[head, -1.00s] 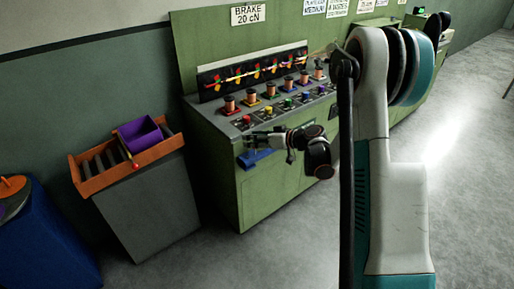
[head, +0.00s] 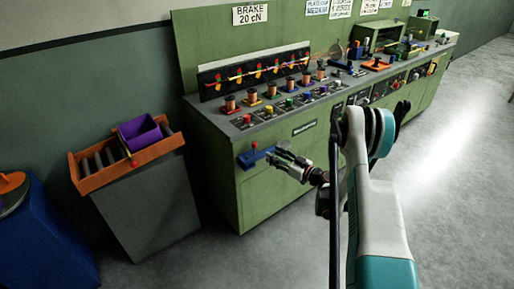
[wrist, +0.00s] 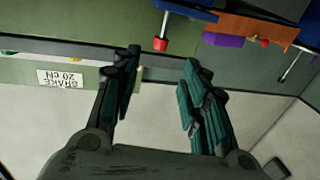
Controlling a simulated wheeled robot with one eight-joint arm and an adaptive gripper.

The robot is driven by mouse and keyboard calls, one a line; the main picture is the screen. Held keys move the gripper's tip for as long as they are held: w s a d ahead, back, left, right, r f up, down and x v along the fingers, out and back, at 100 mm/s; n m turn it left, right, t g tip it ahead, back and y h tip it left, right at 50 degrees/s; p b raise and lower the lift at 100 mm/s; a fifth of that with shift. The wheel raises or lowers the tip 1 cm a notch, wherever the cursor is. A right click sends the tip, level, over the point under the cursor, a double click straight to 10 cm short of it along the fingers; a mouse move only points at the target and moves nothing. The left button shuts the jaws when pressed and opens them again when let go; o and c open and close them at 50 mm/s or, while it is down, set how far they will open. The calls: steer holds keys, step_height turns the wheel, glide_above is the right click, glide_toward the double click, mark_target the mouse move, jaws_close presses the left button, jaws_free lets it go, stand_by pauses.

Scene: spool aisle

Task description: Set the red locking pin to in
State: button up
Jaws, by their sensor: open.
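The red locking pin (head: 254,145) stands upright on a blue bracket (head: 248,160) on the front of the green bench. In the wrist view the picture is upside down, and the red pin head (wrist: 160,44) hangs on a thin rod from the blue bracket (wrist: 185,10). My gripper (head: 273,156) is just right of the bracket in the head view, fingers pointing left at it. In the wrist view my gripper (wrist: 160,62) is open and empty; the pin head shows between the fingertips and a little beyond them. I cannot tell how deep the pin sits.
An orange tray (head: 85,185) with a purple bin (head: 140,134) sits on a grey cabinet to the left. Spools and colored knobs line the green bench (head: 215,160) top above the bracket. A blue stand (head: 50,240) is at far left. Floor in front is clear.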

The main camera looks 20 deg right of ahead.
steer(key=b, duration=0.3)
glide_above(257, 155)
steer(key=shift+s, duration=0.1)
jaws_close()
